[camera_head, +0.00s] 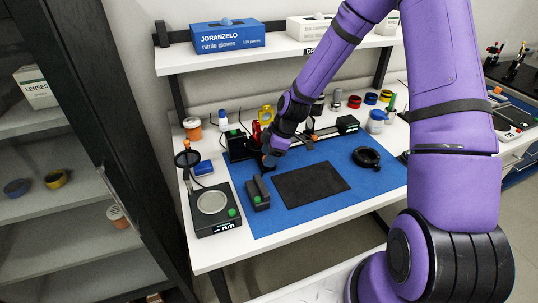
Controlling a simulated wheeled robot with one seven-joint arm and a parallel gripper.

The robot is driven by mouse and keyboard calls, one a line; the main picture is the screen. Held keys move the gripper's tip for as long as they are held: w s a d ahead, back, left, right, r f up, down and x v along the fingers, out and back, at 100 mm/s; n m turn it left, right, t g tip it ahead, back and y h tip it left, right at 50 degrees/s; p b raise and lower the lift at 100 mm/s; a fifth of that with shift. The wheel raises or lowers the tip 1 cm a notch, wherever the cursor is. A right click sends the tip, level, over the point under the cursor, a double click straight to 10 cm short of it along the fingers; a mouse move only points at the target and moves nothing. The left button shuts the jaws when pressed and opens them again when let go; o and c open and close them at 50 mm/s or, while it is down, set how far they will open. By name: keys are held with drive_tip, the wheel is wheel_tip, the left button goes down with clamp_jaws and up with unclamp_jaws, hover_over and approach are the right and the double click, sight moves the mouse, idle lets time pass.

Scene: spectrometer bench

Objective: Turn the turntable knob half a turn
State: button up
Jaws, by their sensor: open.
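My purple arm reaches down from the upper right, and my gripper (268,163) hangs over the left part of the blue mat (320,210). It is open and small in the picture, close to a black block-shaped device (240,147) on the mat's far left. I cannot tell whether the fingers touch anything. No turntable knob can be made out for certain; my gripper and wrist may hide it. A black device with a raised handle and a green button (258,195) stands just in front of the gripper.
A grey instrument with a round plate (212,202) stands at the front left. A dark pad (311,185) and black ring (366,157) lie on the mat. Bottles and colored parts line the back, under a shelf with a glove box (228,38). An open-shelved cabinet (45,125) is left.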

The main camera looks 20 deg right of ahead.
drive_tip(key=shift+f, duration=0.1)
drive_tip(key=c, duration=0.9)
